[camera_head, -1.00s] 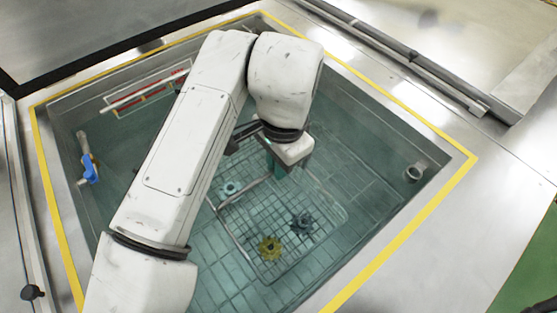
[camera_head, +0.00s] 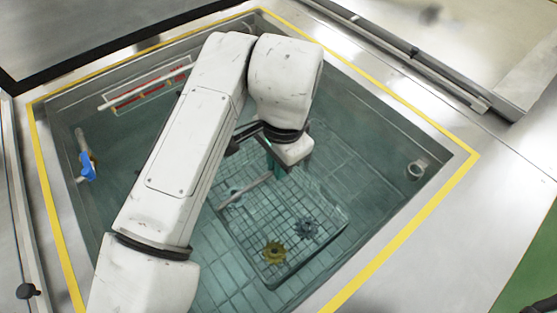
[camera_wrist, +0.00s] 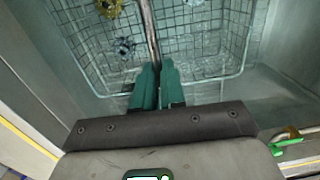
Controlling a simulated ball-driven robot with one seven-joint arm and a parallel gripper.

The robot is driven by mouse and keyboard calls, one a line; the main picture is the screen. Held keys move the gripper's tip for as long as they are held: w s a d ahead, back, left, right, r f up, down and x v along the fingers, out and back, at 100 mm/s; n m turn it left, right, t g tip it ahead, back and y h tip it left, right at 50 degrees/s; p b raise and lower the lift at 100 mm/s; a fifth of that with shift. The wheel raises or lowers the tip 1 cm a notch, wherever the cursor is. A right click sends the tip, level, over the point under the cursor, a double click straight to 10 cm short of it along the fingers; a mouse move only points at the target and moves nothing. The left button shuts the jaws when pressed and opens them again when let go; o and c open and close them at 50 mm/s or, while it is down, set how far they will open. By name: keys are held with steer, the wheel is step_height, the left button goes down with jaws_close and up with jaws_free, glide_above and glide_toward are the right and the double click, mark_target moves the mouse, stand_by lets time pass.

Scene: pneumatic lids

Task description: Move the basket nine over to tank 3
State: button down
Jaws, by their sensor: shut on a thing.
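The wire basket (camera_head: 340,233) hangs or stands in the tank of greenish liquid (camera_head: 375,160), below my arm; I cannot tell if it touches the bottom. Its bar handle (camera_head: 245,191) crosses it. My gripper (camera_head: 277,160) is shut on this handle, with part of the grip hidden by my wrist. In the wrist view, the green fingers (camera_wrist: 158,85) close around the end of the handle bar (camera_wrist: 150,35), with the basket mesh (camera_wrist: 205,45) beyond.
A yellow line (camera_head: 395,248) borders the tank opening. A blue-handled valve (camera_head: 88,168) is on the left wall, a pipe fitting (camera_head: 417,168) on the right wall, and a red-marked rack (camera_head: 150,90) on the back wall. Steel deck (camera_head: 440,255) surrounds the tank.

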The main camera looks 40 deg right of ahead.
steer(key=shift+f+b, duration=0.5)
steer(key=shift+f, duration=0.35)
stand_by(0.5)
steer(key=c, duration=1.4)
jaws_free()
steer(key=shift+o, duration=1.4)
steer(key=shift+r, duration=0.1)
steer(key=r, duration=0.5)
steer(key=r+p, duration=0.1)
steer(key=r, duration=0.4)
steer(key=shift+s+d+r, duration=0.15)
steer(key=shift+d+r, duration=0.05)
steer(key=shift+r, duration=0.1)
step_height(320, 180, up, 12)
steer(key=p, duration=1.1)
steer(key=shift+s, duration=0.1)
